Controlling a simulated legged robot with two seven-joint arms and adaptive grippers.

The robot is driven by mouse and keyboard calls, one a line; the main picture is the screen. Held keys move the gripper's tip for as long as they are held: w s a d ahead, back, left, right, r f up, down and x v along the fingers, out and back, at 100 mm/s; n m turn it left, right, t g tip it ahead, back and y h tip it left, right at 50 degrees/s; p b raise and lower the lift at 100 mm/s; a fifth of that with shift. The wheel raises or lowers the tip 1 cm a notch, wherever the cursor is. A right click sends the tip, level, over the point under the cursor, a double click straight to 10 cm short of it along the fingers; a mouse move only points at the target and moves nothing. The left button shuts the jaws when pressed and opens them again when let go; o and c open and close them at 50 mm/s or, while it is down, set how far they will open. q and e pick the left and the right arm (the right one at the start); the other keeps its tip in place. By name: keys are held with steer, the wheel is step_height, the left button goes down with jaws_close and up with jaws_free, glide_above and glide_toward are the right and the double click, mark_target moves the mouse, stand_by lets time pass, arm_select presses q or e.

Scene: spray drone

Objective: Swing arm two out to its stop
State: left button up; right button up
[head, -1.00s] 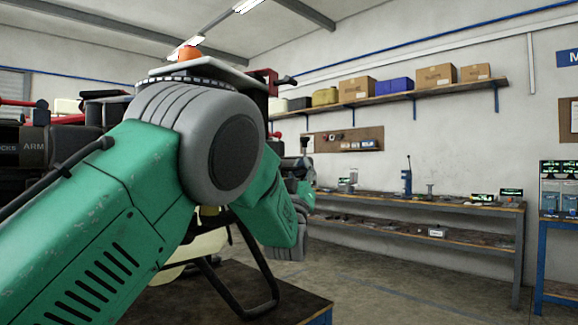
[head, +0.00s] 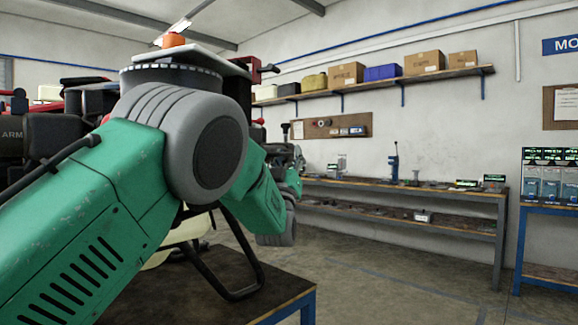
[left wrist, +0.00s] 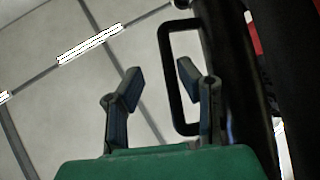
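The spray drone (head: 45,135) stands mostly hidden behind my green left arm. Its dark body, red parts and a label reading "ARM" show at the left edge. I cannot tell which of its parts is arm two. A black landing-gear loop (head: 262,272) stands on the dark table. My left gripper (head: 293,160) is partly hidden beyond my forearm in the head view. In the left wrist view, its two fingers (left wrist: 160,80) are apart. A black rectangular loop (left wrist: 164,70) shows behind and beside the right finger, with a thick dark tube (left wrist: 235,80) right of it. My right gripper is not in view.
The dark table (head: 285,288) has a worn wooden edge and blue frame. A long workbench (head: 440,191) with tools runs along the back wall, below a shelf (head: 440,75) of boxes. A blue stand (head: 550,210) is at the right. The floor between is clear.

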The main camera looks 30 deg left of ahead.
arm_select(q)
steer(key=v, duration=1.2)
steer(key=shift+w+f, duration=0.25)
steer(key=shift+w, duration=0.05)
arm_select(e)
steer(key=shift+a, duration=0.15)
